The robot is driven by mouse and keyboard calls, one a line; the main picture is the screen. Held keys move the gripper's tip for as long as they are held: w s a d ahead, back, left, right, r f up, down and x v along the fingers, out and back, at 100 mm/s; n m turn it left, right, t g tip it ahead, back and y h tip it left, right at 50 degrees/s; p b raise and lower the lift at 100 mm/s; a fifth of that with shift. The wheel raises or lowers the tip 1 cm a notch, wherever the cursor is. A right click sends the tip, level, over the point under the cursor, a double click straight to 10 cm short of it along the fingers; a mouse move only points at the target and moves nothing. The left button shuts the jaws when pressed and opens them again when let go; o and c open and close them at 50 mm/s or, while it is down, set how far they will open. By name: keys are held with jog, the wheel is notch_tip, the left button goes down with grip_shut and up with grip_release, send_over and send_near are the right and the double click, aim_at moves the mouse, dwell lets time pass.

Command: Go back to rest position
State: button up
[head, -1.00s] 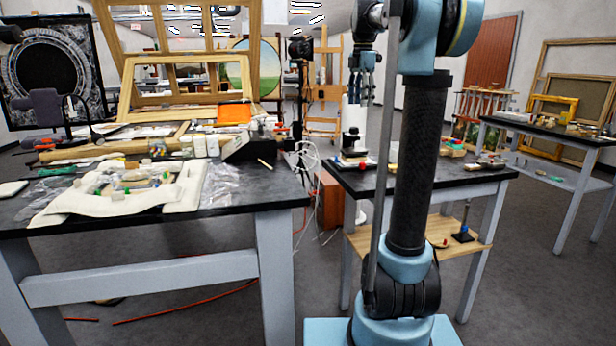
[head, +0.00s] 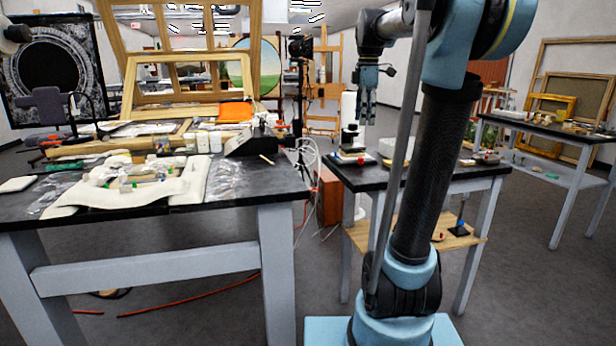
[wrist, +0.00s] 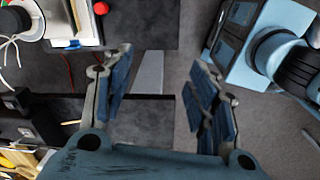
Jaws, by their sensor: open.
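My gripper (head: 366,115) hangs pointing down from my raised arm in the head view, above the gap at the left end of the smaller dark table (head: 345,180). In the wrist view my gripper (wrist: 160,95) has its two blue-padded fingers spread wide apart. Nothing is between them but table edge and floor far below. It touches nothing that I can see.
A long workbench (head: 250,187) at left holds white cloth, small bottles and wooden frames. A black-based instrument (head: 349,140) stands on the smaller table near my gripper. An orange box (head: 330,198) and loose cables lie between the tables. Another table (head: 550,135) stands at right.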

jog(key=s+f+m+t, duration=0.1)
jog(key=s+f+m, duration=0.8)
jog(key=s+f, duration=0.5)
jog(key=s+f+m, duration=0.9)
jog(key=s+f, duration=0.5)
jog(key=f, duration=0.4)
jog(key=shift+d+f+t, duration=0.3)
jog(key=shift+f+t, duration=0.1)
jog(key=shift+w+f, duration=0.2)
jog(key=shift+w, duration=0.2)
